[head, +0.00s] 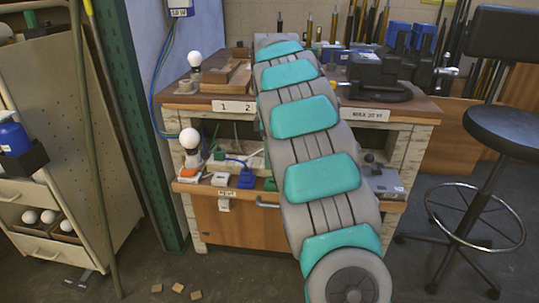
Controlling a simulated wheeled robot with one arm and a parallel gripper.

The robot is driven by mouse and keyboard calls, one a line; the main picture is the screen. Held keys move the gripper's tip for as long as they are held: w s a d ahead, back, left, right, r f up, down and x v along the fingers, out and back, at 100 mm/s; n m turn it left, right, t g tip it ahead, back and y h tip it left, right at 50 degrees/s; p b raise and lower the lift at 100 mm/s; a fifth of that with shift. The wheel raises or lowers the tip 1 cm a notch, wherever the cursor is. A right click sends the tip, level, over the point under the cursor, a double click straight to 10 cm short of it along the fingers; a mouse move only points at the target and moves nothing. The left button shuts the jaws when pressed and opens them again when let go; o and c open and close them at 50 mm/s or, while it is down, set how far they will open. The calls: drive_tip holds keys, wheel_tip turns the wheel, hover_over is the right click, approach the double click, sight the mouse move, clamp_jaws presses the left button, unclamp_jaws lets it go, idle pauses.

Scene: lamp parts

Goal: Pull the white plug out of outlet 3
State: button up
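In the head view my arm, grey with teal pads, crosses the middle of the workbench (187,100) and hides much of it. My gripper does not show. A small white block (220,179) lies on the lower shelf, beside a blue plug-like block (246,179); I cannot tell whether it is the white plug. The label "1 2" (233,106) is on the bench's front edge, left of my arm. No outlet marked 3 can be made out; the part right of "1 2" is behind my arm.
White bulbs stand at the upper left (194,58) and on the lower shelf (190,139). Blue cables (153,105) hang at the left. A cream cart (70,120) stands left and a black stool (495,130) right. Small wooden blocks (178,288) lie on the floor.

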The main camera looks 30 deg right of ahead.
drive_tip(key=shift+c, duration=0.7)
drive_tip(key=o, duration=0.8)
drive_tip(key=shift+r, duration=0.15)
wheel_tip(320, 180, up, 6)
drive_tip(key=shift+w+r, duration=0.1)
drive_tip(key=shift+r, duration=0.7)
